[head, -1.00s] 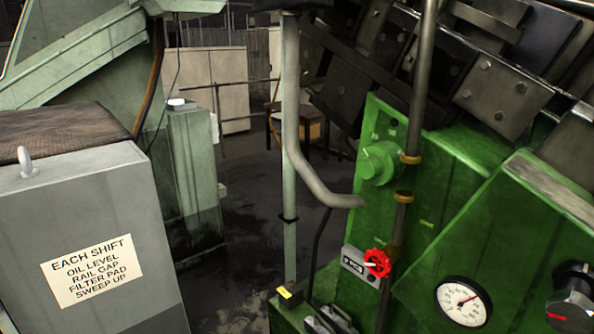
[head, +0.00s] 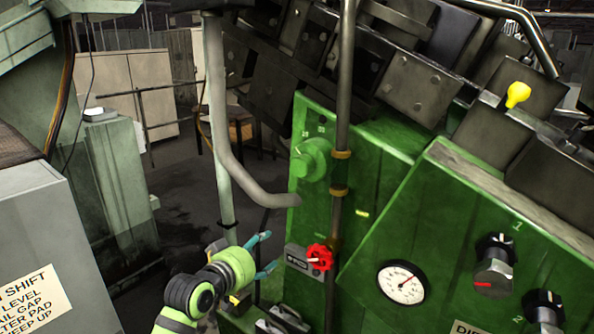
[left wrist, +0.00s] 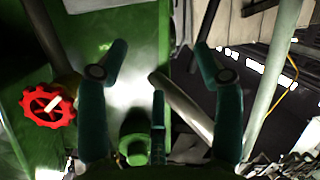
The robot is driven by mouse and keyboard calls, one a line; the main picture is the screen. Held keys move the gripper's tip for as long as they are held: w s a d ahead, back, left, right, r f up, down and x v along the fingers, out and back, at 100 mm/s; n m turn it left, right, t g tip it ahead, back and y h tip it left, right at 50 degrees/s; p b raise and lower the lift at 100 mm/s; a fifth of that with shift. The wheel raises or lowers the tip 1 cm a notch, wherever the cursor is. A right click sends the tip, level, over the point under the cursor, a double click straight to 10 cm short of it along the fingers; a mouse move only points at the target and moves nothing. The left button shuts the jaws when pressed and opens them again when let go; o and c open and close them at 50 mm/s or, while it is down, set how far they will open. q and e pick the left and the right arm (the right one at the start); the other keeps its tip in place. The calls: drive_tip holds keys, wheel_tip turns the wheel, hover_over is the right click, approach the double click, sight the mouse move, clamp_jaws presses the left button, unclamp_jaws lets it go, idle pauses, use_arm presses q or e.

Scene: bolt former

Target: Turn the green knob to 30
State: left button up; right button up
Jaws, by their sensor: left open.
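The green knob (head: 308,160) sits on the upper left of the green machine panel, with small pale marks around it that are too small to read surely. It also shows low in the left wrist view (left wrist: 134,133), partly hidden by the gripper's parts. My left gripper (head: 268,254) is open and empty, below and left of the knob in the head view and apart from it. Its teal fingers (left wrist: 160,62) are spread wide in the left wrist view. My right gripper is not in view.
A red handwheel (head: 319,257) is near my left gripper and shows in the wrist view (left wrist: 48,103). A dial gauge (head: 401,282) and black knobs (head: 494,268) are farther right.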

sight(298, 171)
use_arm(q)
drive_tip(key=s+d+r+m+t+h, duration=0.1)
drive_tip(key=s+d+r+m+h, duration=0.15)
drive_tip(key=r, duration=0.75)
drive_tip(key=s+d+r+m+h, duration=0.1)
drive_tip(key=s+d+r+h, duration=0.15)
drive_tip(key=r, duration=0.75)
drive_tip(key=shift+n+y, duration=0.25)
drive_tip(key=shift+y, duration=0.25)
drive_tip(key=p+x, duration=0.2)
drive_tip(key=x, duration=0.2)
drive_tip(key=shift+w+d+p, duration=0.1)
drive_tip(key=shift+w+p, duration=0.25)
drive_tip(key=shift+w, duration=0.1)
drive_tip(key=shift+x, duration=0.8)
drive_tip(key=shift+f, duration=0.15)
drive_tip(key=c, duration=1.1)
